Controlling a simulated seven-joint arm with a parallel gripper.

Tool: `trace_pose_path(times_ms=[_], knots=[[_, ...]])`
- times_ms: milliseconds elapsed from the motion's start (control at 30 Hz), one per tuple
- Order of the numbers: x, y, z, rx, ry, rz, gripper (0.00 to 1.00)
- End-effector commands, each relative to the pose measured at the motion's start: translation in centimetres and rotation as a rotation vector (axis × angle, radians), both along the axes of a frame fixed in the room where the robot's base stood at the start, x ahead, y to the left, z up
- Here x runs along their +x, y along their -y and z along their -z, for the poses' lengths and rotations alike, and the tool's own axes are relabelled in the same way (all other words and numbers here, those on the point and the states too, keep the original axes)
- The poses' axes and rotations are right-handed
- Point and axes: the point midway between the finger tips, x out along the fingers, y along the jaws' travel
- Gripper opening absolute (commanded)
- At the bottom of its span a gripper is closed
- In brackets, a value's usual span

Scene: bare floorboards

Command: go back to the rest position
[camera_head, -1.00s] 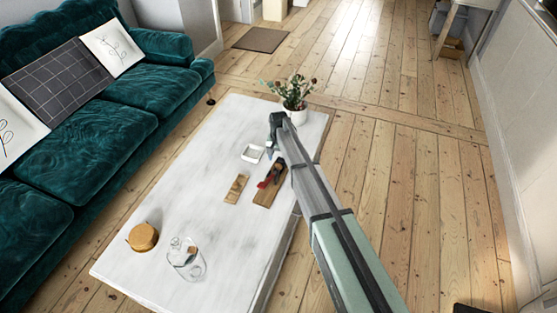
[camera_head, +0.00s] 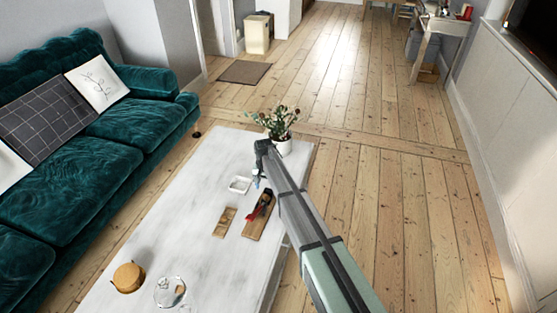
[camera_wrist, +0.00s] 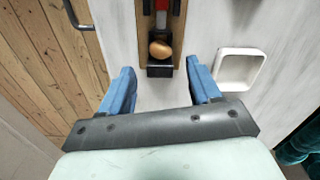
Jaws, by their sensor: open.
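My gripper (camera_head: 256,181) is open and empty, held above the white table (camera_head: 195,235) near its right side. In the wrist view its two blue fingers (camera_wrist: 160,85) stand wide apart, with a dark tool with a rounded brown knob (camera_wrist: 161,49) beyond the gap. The tool has a red part and lies on a wooden board (camera_head: 254,228). A white square dish (camera_head: 240,184) sits to the left of the tool in the head view and right of the fingers in the wrist view (camera_wrist: 240,68).
A potted plant (camera_head: 278,125) stands at the table's far end. A small wooden piece (camera_head: 225,222), a round wooden container (camera_head: 128,277) and a glass jar (camera_head: 170,291) are on the table. A green sofa (camera_head: 95,165) is at left; open floor (camera_head: 400,190) at right.

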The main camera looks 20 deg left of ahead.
Motion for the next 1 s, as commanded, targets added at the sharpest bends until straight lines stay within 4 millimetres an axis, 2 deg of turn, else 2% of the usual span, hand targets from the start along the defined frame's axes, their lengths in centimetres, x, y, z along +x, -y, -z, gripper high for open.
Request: trace_pose_path(times_ms=[233, 400, 467, 667, 867, 1000], knots=[[0.0, 0.0, 0.0, 0.000, 0.001, -0.028, 0.63], [0.2, -0.2, 0.0, 0.010, 0.020, -0.143, 0.63], [-0.5, 0.4, -0.3, 0.016, 0.032, -0.196, 0.63], [-4.6, 3.0, -0.7, 0.022, 0.051, -0.294, 0.63], [-10.8, 8.0, 2.7, 0.004, 0.014, -0.350, 0.63], [-15.4, 13.4, 5.8, -0.016, -0.035, -0.349, 0.63]])
